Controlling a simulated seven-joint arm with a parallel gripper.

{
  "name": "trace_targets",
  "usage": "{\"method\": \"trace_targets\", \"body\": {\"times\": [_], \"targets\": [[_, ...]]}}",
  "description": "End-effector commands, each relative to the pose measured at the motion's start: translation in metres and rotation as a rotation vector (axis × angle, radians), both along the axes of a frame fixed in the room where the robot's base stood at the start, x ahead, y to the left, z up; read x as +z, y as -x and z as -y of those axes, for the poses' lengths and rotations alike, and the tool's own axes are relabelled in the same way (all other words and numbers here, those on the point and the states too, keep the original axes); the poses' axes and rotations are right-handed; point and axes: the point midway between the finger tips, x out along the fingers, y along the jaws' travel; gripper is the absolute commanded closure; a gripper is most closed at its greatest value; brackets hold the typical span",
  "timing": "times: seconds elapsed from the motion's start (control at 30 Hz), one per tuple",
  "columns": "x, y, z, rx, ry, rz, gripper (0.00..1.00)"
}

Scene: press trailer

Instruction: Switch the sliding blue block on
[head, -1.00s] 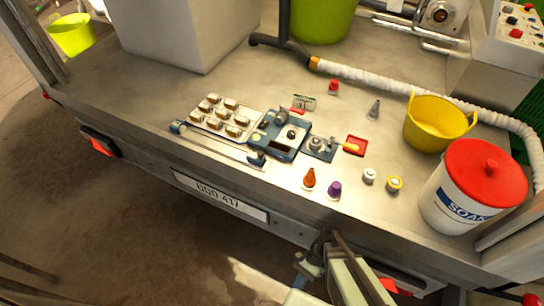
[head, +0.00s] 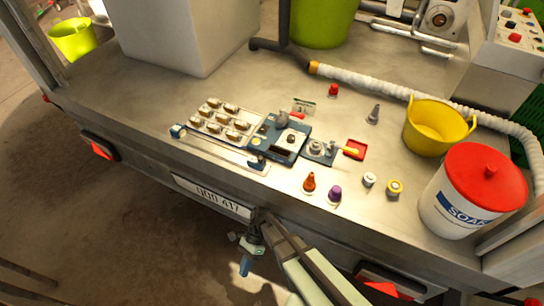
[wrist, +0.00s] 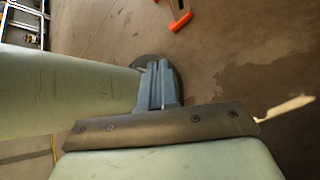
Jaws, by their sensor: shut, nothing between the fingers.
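A long thin rail (head: 216,147) lies along the front edge of the trailer bed. It has a blue block at its left end (head: 178,131) and another blue block at its right end (head: 256,162). I cannot tell which of them slides. My gripper (head: 245,267) hangs in front of the trailer's edge, below the licence plate and apart from the rail. Its blue fingers (wrist: 158,84) are shut with nothing between them, seen over the floor in the wrist view. The rail is not clearly seen in the wrist view.
Behind the rail are a tray of switches (head: 221,118) and a blue device (head: 284,138). An orange cone (head: 309,183) and purple knob (head: 334,194) stand to the right. A soap bucket (head: 473,190) and yellow tub (head: 436,128) stand farther right. The licence plate (head: 212,197) is below the edge.

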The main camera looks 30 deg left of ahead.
Motion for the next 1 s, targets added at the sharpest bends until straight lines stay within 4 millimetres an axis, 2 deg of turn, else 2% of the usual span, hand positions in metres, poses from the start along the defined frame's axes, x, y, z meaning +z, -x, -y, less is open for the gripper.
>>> {"method": "trace_targets", "body": {"times": [0.03, 0.1, 0.57, 0.77, 1.0], "targets": [[0.001, -0.007, -0.017, 0.016, 0.001, 0.032, 1.0], [0.004, -0.016, -0.036, 0.031, 0.004, 0.079, 1.0], [0.043, -0.071, -0.145, 0.109, -0.028, 0.374, 1.0], [0.07, -0.092, -0.193, 0.13, -0.057, 0.499, 1.0], [0.115, -0.117, -0.258, 0.147, -0.106, 0.662, 1.0]]}}
